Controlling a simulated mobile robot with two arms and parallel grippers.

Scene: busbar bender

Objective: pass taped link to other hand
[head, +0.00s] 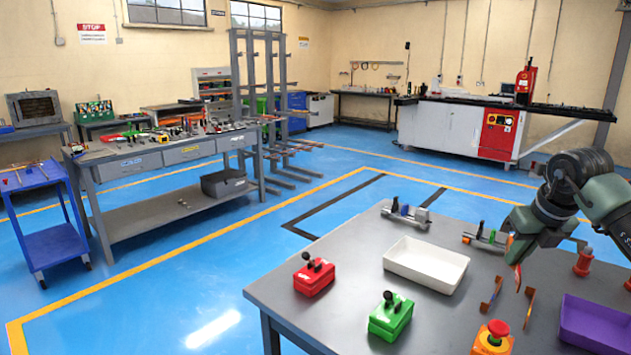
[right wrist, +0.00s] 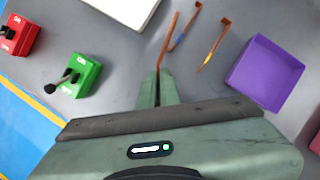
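My right gripper (head: 516,260) comes in from the right, above the grey table. Its fingers are close together in the right wrist view (right wrist: 158,88), with a thin bent copper link (right wrist: 168,45) coming out from between the tips. This link also hangs at the fingertips in the head view (head: 518,279). No tape shows on its visible part; the rest is hidden by the fingers. Two other bent copper links lie on the table: one with a blue band (right wrist: 184,29) and one with a yellowish band (right wrist: 208,58). My left gripper is not in view.
A white tray (head: 427,284) stands left of the gripper, a purple tray (head: 596,346) at the right. A red switch box (head: 314,278), a green one (head: 391,319) and a red stop button (head: 494,338) are on the table (head: 345,255). A red post (head: 583,263) stands behind.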

